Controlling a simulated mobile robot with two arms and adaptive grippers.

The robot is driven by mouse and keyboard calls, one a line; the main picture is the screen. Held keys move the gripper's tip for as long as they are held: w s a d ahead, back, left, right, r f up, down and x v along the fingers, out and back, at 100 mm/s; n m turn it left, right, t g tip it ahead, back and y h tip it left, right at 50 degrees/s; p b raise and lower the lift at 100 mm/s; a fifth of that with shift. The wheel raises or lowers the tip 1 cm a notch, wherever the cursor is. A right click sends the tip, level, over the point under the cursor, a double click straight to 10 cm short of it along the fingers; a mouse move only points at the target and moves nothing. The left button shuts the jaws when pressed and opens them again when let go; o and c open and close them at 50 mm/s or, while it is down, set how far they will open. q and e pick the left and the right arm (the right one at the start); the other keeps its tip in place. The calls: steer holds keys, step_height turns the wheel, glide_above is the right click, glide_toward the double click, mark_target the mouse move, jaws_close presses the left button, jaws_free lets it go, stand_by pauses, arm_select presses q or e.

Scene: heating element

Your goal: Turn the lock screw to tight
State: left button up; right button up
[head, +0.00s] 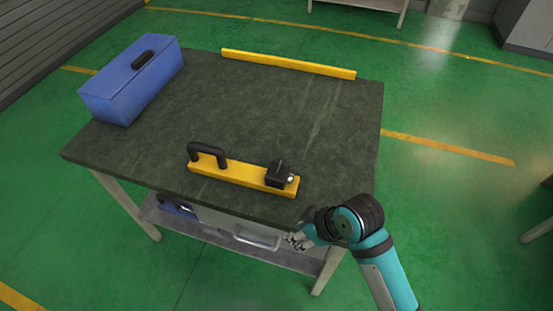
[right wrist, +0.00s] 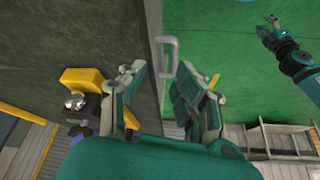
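The lock screw (head: 290,179) is a small silver knob on a black block (head: 277,174) at the right end of a yellow bar (head: 232,174). The bar lies near the table's front edge. My right gripper (head: 297,241) is in front of that edge, below and apart from the screw. In the right wrist view my right gripper (right wrist: 162,72) has its fingers apart with nothing between them, and the silver screw (right wrist: 74,102) is left of them. A second teal arm, apparently mine, shows there with a small left gripper (right wrist: 268,24); its finger state is unclear.
The bar has a black handle (head: 207,152) at its left end. A blue toolbox (head: 118,90) stands at the table's back left. A yellow strip (head: 288,64) lies along the back edge. The middle of the dark tabletop (head: 245,115) is clear. A drawer handle (head: 257,240) projects below the front edge.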

steer(key=w+a+r+n+g+y, duration=0.1)
steer(key=w+a+r+n, duration=0.35)
steer(key=a+n, duration=0.25)
steer(key=n+g+h, duration=0.2)
steer(key=n+h, duration=0.4)
steer(key=n, duration=0.9)
glide_toward(277, 164)
step_height(277, 164, down, 9)
steer(key=p, duration=0.2)
steer(key=shift+f+p, duration=0.2)
steer(key=shift+p, duration=0.15)
steer(key=shift+d, duration=0.1)
steer(key=shift+c, duration=0.2)
jaws_close()
